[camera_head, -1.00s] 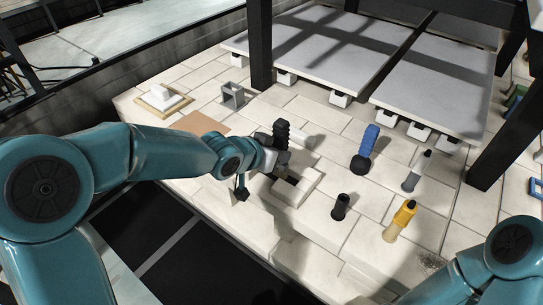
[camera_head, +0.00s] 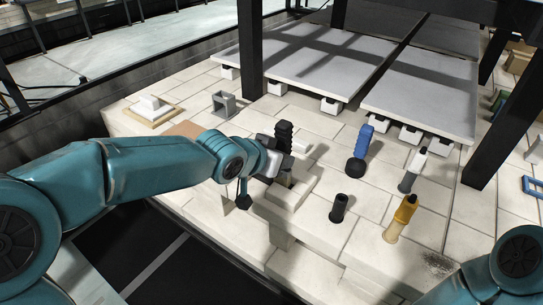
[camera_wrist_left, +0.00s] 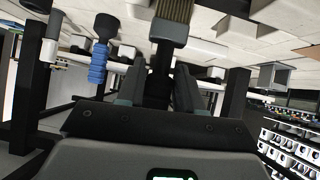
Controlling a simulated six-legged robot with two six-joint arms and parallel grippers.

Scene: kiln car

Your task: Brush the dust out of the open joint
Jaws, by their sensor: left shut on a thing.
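In the head view my left gripper (camera_head: 272,165) is shut on a brush, whose black ribbed handle (camera_head: 283,136) stands upright above the jaws. The left wrist view shows the brush's tan bristles (camera_wrist_left: 174,11) and grey ferrule (camera_wrist_left: 169,30) beyond my fingers, near the pale brick deck. In the head view the gripper is over a dark gap, seemingly the open joint (camera_head: 284,180), beside a raised pale block (camera_head: 294,197). The gripper hides the bristle tips, so contact with the joint cannot be told, and dust there cannot be made out. My right gripper is out of view.
On the brick deck (camera_head: 330,232) stand a blue-handled tool (camera_head: 364,140), a black cylinder (camera_head: 339,207), a yellow-handled tool (camera_head: 405,211) and a grey-and-white tool (camera_head: 414,168). Dark posts (camera_head: 250,60) and raised grey slabs (camera_head: 420,95) bound the back.

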